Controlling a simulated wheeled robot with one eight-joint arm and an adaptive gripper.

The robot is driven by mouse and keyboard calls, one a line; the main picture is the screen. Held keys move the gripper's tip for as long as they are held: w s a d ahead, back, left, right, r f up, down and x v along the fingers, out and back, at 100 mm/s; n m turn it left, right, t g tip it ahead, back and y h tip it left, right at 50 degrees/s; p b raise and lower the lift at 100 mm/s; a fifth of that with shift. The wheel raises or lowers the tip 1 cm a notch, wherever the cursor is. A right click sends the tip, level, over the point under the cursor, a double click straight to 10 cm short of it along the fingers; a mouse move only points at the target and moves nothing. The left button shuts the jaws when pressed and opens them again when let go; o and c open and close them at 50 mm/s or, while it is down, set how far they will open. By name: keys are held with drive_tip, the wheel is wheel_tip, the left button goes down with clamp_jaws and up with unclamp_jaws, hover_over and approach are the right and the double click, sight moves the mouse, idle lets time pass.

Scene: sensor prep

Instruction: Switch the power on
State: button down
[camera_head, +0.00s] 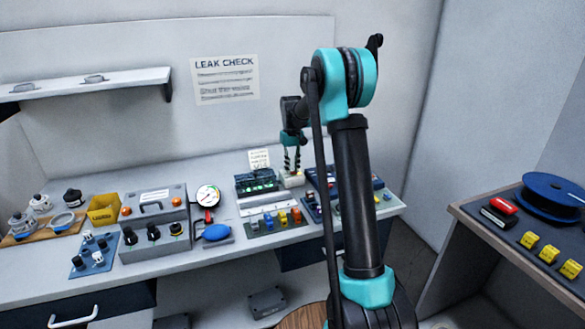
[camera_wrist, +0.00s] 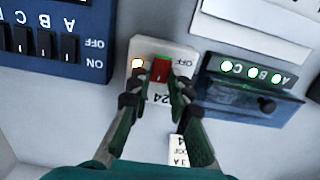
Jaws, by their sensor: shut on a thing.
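A small white power box (camera_wrist: 185,52) with a red rocker switch (camera_wrist: 161,66) fills the middle of the wrist view. In the head view my gripper (camera_head: 291,163) points down onto the white box (camera_head: 293,181) at the back of the bench.
A dark unit (camera_wrist: 250,82) with several lit green lamps stands right of the box in the wrist view. A blue panel (camera_wrist: 50,28) with black switches is on the left. In the head view, a gauge (camera_head: 208,195) and grey case (camera_head: 153,225) stand further left on the bench.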

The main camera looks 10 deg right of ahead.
sight(292, 172)
drive_tip(key=c, duration=1.4)
unclamp_jaws()
drive_tip(key=shift+r, duration=0.1)
wheel_tip(292, 172, up, 12)
drive_tip(key=shift+w, duration=0.25)
drive_tip(key=s+d+f+t, duration=0.1)
drive_tip(key=s+f, duration=0.4)
drive_tip(key=s, duration=0.8)
drive_tip(key=s+d+f+m+t, duration=0.1)
drive_tip(key=s+f, duration=0.5)
drive_tip(key=s, duration=0.8)
drive_tip(key=s+d+f+m+t, duration=0.1)
drive_tip(key=s+f, duration=0.5)
drive_tip(key=s, duration=0.7)
drive_tip(key=shift+s+d+f+t, duration=0.25)
drive_tip(key=shift+d+t, duration=0.35)
drive_tip(key=shift+t, duration=0.3)
